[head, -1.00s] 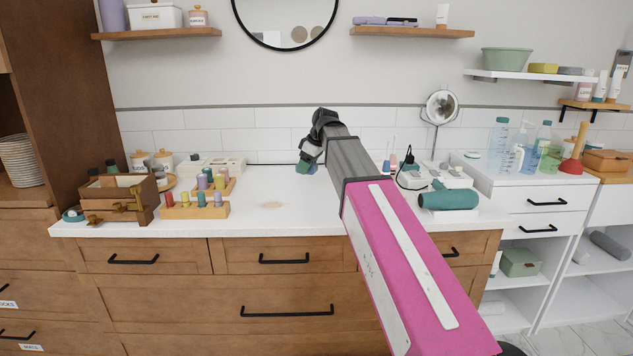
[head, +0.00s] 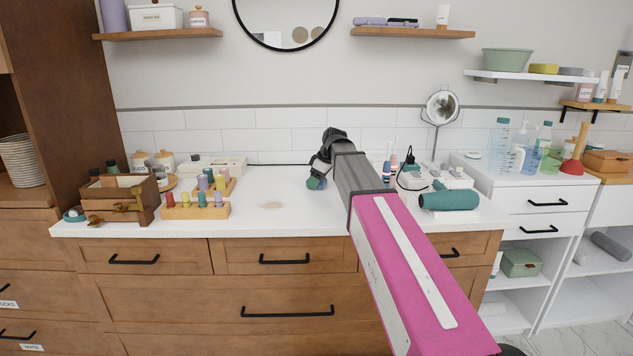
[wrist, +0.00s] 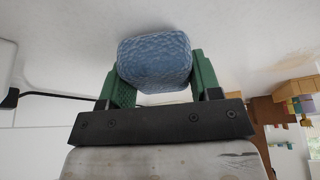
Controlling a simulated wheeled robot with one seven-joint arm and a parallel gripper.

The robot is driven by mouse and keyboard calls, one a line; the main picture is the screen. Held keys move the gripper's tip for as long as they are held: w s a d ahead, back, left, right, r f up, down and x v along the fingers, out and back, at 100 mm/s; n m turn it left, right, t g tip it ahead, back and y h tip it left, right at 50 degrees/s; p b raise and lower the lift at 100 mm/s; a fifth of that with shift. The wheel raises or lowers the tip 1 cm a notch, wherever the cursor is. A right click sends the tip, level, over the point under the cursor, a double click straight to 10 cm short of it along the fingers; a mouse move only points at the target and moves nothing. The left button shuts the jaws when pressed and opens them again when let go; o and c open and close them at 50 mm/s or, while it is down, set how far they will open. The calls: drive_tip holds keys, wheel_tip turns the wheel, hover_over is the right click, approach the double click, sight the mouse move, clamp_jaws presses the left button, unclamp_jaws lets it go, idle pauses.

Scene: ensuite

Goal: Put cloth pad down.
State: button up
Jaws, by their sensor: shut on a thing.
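The cloth pad (wrist: 155,60) is a blue, textured, rounded block in the wrist view. My gripper (wrist: 158,85) is shut on it, with a green finger on each side. In the head view my gripper (head: 316,183) is low over the white counter (head: 270,188), near its middle. The pad is mostly hidden there by the gripper, and I cannot tell whether it touches the counter. A faint tan stain (head: 272,205) marks the counter to the left of the gripper.
Wooden racks with coloured bottles (head: 195,210) and a wooden box (head: 118,198) stand on the left. A teal hair dryer (head: 449,199) lies on the right, with a round mirror (head: 441,106) behind. The counter's middle front is clear.

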drive_tip(key=shift+f, duration=0.25)
drive_tip(key=o, duration=0.9)
drive_tip(key=shift+f, duration=0.1)
drive_tip(key=shift+s+f, duration=0.1)
drive_tip(key=shift+s, duration=0.2)
drive_tip(key=shift+c, duration=0.2)
drive_tip(key=shift+r, duration=0.45)
drive_tip(key=v, duration=1.2)
drive_tip(key=shift+w, duration=0.3)
